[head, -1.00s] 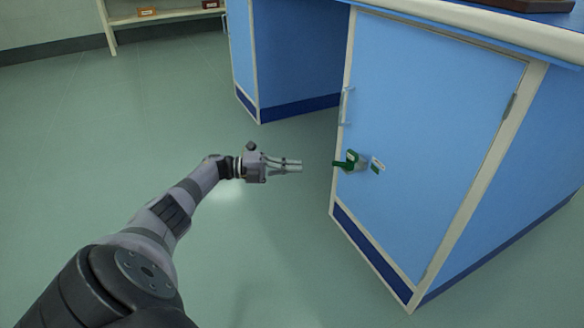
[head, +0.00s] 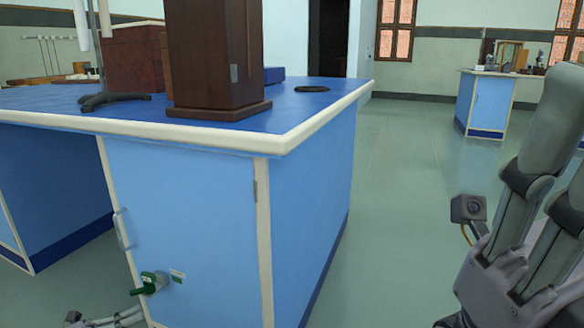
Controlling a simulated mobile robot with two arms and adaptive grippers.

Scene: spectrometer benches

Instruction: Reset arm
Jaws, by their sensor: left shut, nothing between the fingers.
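My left gripper (head: 130,317) shows at the bottom left edge, cut off by the frame. Its thin fingers are closed together and empty, and they point right, in front of and below the green tap-like handle (head: 150,284) on the blue cabinet door (head: 195,225). I cannot tell whether they are apart from the door. My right gripper (head: 522,230) looms large and close at the right edge, with a small camera box (head: 468,208) beside it. Part of it is out of frame, and its jaws cannot be made out.
The blue bench (head: 330,190) fills the left and centre. A dark wooden case (head: 215,60) and a stand base (head: 112,100) are on its top, near the pale edge. Another blue bench (head: 490,100) stands far right. The floor (head: 395,190) between is clear.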

